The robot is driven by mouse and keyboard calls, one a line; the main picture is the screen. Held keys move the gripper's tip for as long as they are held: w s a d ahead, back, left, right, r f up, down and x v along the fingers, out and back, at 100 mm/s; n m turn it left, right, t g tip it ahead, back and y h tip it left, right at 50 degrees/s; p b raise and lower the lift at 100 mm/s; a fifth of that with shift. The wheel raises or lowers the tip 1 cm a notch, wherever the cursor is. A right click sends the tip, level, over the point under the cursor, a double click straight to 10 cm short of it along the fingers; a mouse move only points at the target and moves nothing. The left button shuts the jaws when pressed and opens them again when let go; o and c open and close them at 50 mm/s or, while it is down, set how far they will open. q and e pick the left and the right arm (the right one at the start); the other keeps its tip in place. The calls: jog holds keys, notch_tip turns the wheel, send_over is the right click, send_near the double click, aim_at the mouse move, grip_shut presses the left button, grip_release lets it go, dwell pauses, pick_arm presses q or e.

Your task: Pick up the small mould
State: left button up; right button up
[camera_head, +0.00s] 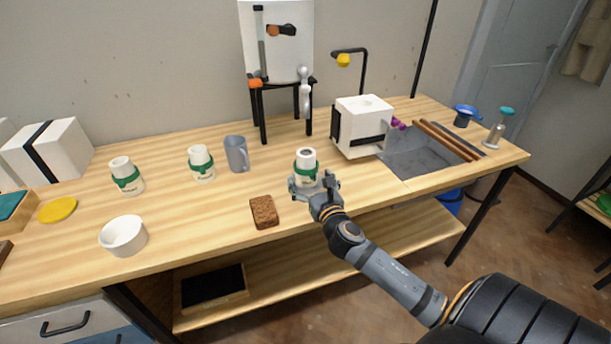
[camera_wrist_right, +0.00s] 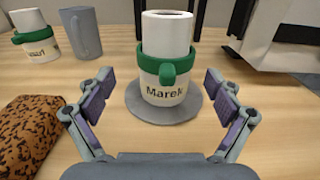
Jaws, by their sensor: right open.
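A small white mould (camera_head: 306,163) with a green band stands upright on the table in front of my right gripper. In the right wrist view the mould (camera_wrist_right: 166,92) reads "Marek" and stands on a grey disc (camera_wrist_right: 204,113). My right gripper (camera_head: 312,182) is open, with one finger to each side of the near space before the mould. No finger visibly touches it. Two similar banded white moulds stand further left, one near the mug (camera_head: 202,163) and one beyond it (camera_head: 126,175). My left gripper is not in view.
A brown speckled sponge-like block (camera_head: 264,212) lies just left of my right gripper. A grey mug (camera_head: 237,153) and a white bowl (camera_head: 123,236) stand further left. A white box-shaped device (camera_head: 361,127) stands behind right. The table's front edge is close.

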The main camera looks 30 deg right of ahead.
aim_at(309, 165)
jog(key=shift+w, duration=0.1)
jog(key=shift+w+d, duration=0.45)
jog(key=shift+w, duration=0.3)
jog(key=x, duration=0.2)
jog(key=shift+w+d+f, duration=0.15)
jog(key=shift+w+d, duration=0.05)
jog(key=shift+w, duration=0.5)
jog(key=shift+c, duration=0.6)
jog(key=c, duration=1.4)
jog(key=shift+c, duration=0.8)
jog(key=shift+r, duration=0.35)
notch_tip(309, 165, up, 3)
jog(key=shift+f+p, duration=0.15)
jog(key=shift+p, duration=0.7)
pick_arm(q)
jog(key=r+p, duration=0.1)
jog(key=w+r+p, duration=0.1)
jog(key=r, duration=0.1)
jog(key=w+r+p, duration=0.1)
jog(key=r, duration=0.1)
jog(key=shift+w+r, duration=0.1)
pick_arm(e)
jog(key=s+a+r, duration=0.7)
jog(key=a+r, duration=0.2)
jog(key=a, duration=0.2)
jog(key=shift+s+a+r, duration=0.35)
jog(key=shift+a, duration=0.05)
